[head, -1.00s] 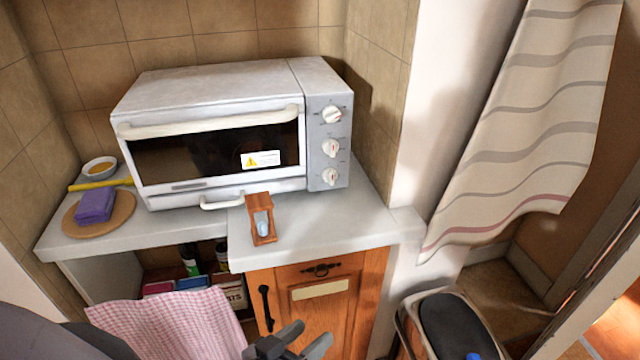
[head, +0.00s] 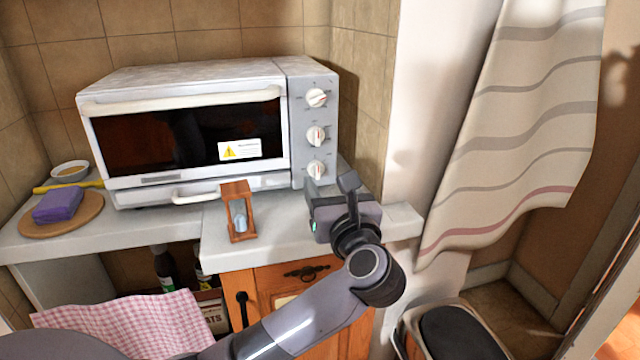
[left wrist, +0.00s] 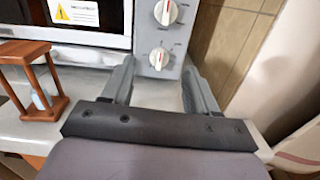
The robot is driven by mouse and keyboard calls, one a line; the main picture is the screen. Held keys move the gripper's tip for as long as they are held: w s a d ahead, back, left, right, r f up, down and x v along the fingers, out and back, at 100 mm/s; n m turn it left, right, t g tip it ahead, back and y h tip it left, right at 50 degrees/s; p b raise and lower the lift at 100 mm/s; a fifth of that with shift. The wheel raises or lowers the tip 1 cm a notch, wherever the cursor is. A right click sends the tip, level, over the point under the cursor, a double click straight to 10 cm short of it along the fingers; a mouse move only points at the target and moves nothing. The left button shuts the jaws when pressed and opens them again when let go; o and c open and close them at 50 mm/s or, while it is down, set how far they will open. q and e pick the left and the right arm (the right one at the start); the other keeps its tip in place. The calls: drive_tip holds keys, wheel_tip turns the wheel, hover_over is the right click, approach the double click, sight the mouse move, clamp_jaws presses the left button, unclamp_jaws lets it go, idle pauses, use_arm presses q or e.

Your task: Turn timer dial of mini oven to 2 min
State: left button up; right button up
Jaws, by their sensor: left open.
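The white mini oven (head: 190,75) stands on the counter against the tiled wall. Its right-hand panel carries three white dials with red marks: a top dial (head: 316,97), a middle dial (head: 316,135) and a bottom dial (head: 315,169). The left wrist view also shows the bottom dial (left wrist: 159,58) and the middle dial (left wrist: 166,12). The dial labels are too small to read. My left gripper (head: 330,182) is open and empty, just in front of and below the bottom dial. In the left wrist view its fingers (left wrist: 157,82) stand apart on either side of that dial, not visibly touching it.
A wooden hourglass (head: 238,211) stands on the counter (head: 275,218) left of my left gripper. A purple cloth (head: 57,205) on a round board and a small bowl (head: 70,171) sit at far left. A striped curtain (head: 525,130) hangs at right.

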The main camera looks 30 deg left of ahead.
sight(318, 169)
use_arm(q)
drive_tip(key=shift+w+f, duration=0.1)
drive_tip(key=shift+f, duration=0.1)
drive_tip(key=shift+w+a+g, duration=0.1)
drive_tip(key=shift+w+g, duration=0.05)
drive_tip(key=shift+g, duration=0.15)
drive_tip(key=shift+n, duration=0.3)
drive_tip(key=x, duration=0.6)
drive_tip(key=shift+w+a+f, duration=0.15)
drive_tip(key=shift+w+a, duration=0.1)
drive_tip(key=shift+w, duration=0.05)
drive_tip(key=shift+c, duration=0.2)
drive_tip(key=shift+p, duration=0.3)
drive_tip(key=c, duration=1)
